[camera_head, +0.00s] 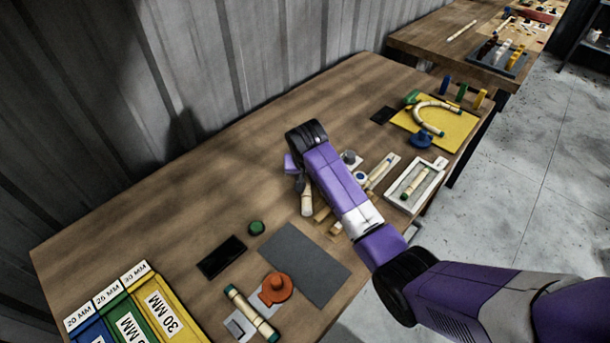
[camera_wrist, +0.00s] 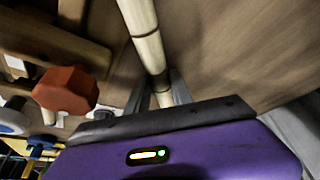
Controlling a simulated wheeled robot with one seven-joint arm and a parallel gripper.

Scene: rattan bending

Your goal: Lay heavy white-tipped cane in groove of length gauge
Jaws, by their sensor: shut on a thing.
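My gripper (camera_wrist: 160,92) is shut on a pale, jointed cane (camera_wrist: 145,40), which runs from between the fingers to the top edge of the wrist view. In the head view the held cane (camera_head: 307,204) shows below my wrist, its lower end pale. I cannot tell whether the cane touches anything. Wooden bars (camera_head: 325,215) lie just right of it, partly behind my arm. Wooden bars (camera_wrist: 60,40) also show at the left in the wrist view. I cannot make out which piece is the length gauge or its groove.
A red knob (camera_wrist: 66,90) is left of the cane. A pale strip with a cane (camera_head: 380,172) and a white tray (camera_head: 432,172) lie right of my arm. A grey mat (camera_head: 305,263), orange piece (camera_head: 276,288) and green-ended cane (camera_head: 250,312) are nearer.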

